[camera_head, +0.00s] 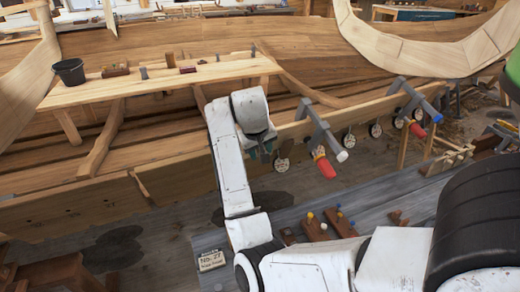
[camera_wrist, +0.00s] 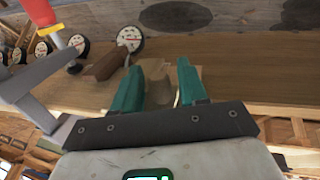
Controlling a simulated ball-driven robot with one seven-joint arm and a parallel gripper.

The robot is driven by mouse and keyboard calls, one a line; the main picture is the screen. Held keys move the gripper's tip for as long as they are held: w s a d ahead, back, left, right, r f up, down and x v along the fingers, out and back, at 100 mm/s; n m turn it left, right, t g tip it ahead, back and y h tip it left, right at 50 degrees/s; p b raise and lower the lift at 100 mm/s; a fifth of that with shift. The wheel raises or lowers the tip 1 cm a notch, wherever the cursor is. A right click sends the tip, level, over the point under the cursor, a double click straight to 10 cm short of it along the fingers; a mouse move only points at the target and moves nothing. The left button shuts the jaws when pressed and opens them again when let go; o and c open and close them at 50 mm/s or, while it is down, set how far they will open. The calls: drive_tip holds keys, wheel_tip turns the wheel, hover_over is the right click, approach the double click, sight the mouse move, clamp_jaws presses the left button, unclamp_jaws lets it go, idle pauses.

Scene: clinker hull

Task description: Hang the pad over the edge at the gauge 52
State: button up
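My gripper (camera_wrist: 160,78) reaches over the top edge of the long pale plank (camera_wrist: 240,90); it also shows in the head view (camera_head: 261,150). Its two teal fingers stand well apart. A tan piece (camera_wrist: 185,88), possibly the pad, shows between and behind them; whether they touch it I cannot tell. A round white-faced gauge (camera_wrist: 130,38) hangs close by on the plank and also shows in the head view (camera_head: 281,164). More gauges (camera_head: 349,142) hang to the right. Their numbers are too small to read. A brown piece (camera_wrist: 107,62) lies beside the nearest gauge.
A clamp with a red handle (camera_head: 323,163) grips the plank to the right of my gripper, with another clamp (camera_head: 415,100) beyond. A board (camera_head: 170,80) with a dark bucket (camera_head: 69,71) and small tools lies across the hull. A bench with pegged blocks (camera_head: 318,228) is below.

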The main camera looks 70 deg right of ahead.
drive_tip(key=shift+o, duration=1.1)
drive_tip(key=shift+r, duration=0.1)
drive_tip(key=p+v, duration=0.3)
drive_tip(key=v, duration=0.7)
drive_tip(key=shift+r, duration=0.3)
drive_tip(key=shift+a+f, duration=0.1)
drive_tip(key=shift+a, duration=0.1)
